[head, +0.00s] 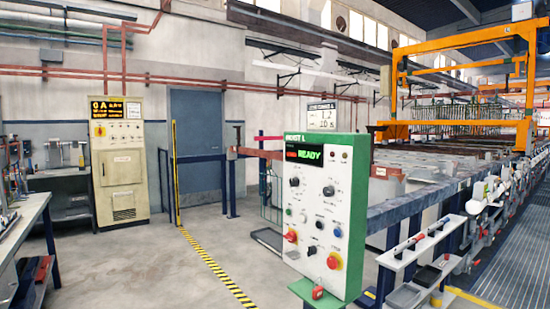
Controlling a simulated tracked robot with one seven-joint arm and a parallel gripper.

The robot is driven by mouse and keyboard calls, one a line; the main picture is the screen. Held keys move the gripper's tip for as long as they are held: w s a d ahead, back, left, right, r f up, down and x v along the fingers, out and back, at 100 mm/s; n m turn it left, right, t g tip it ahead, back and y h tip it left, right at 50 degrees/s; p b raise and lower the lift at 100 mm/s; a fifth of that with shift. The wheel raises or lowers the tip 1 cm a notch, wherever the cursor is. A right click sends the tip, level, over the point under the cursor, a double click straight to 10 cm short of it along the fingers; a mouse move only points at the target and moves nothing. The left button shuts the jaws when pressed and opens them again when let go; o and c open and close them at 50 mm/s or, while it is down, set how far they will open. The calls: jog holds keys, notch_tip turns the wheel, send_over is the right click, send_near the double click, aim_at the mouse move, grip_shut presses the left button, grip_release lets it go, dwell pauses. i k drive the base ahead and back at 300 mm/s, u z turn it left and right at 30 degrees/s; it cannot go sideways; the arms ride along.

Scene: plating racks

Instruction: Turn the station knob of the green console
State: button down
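The green console (357,215) stands upright in the middle of the head view, with a white front panel and green top and side. Its lit display (304,153) reads "READY" in green, beside a small red patch. Dark knobs sit on the panel, among them one at the upper left (295,182) and one at the upper right (329,191), with smaller ones below. Two red buttons sit low on the panel, one at the left (291,236) and one at the right (334,261). The labels are too small to read, so I cannot tell which knob is the station knob. My gripper is not in view.
Bare floor (160,270) lies left of the console, crossed by a yellow-black stripe (215,268). A beige cabinet (120,180) stands at the back left, a workbench (22,225) at the left edge. A line of tanks and an orange gantry (460,47) run along the right.

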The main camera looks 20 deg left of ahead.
aim_at(294, 182)
jog(key=u, duration=0.95)
jog(key=i, duration=1.65)
jog(key=u, duration=0.05)
